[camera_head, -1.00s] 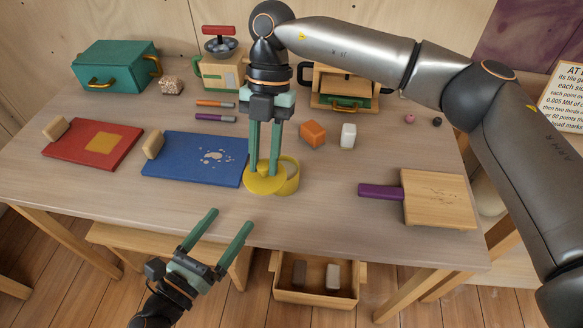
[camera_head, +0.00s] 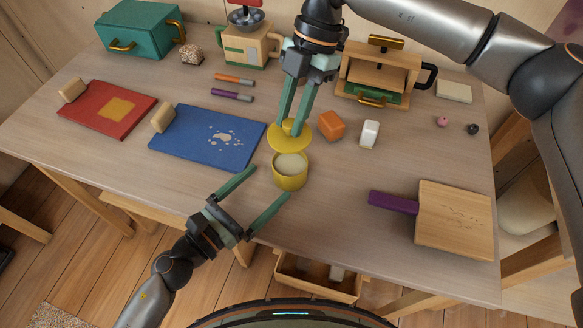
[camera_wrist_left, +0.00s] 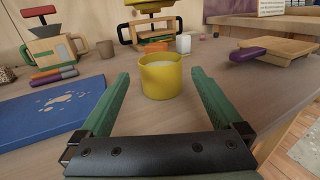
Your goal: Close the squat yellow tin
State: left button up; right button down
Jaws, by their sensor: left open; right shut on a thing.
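The squat yellow tin (camera_head: 290,180) stands upright and uncovered near the table's front edge, with pale contents showing inside. It also shows in the left wrist view (camera_wrist_left: 161,84), ahead of and between the fingertips. My right gripper (camera_head: 293,126) is shut on the knob of the round yellow lid (camera_head: 288,143). The lid is just behind the tin in the head view, apart from its mouth; its exact height is unclear. My left gripper (camera_head: 271,183) is open, its fingers pointing at the tin from the front left, not gripping it.
A blue board (camera_head: 205,140) lies left of the tin. An orange block (camera_head: 331,126) and a white block (camera_head: 369,134) stand to the right, behind it. A wooden board with a purple handle (camera_head: 392,202) lies farther right. The table between it and the tin is clear.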

aim_at(300, 153)
pick_arm(q)
jog(key=x, duration=1.2)
jog(key=shift+w, duration=0.1)
grip_shut()
dwell(0.7)
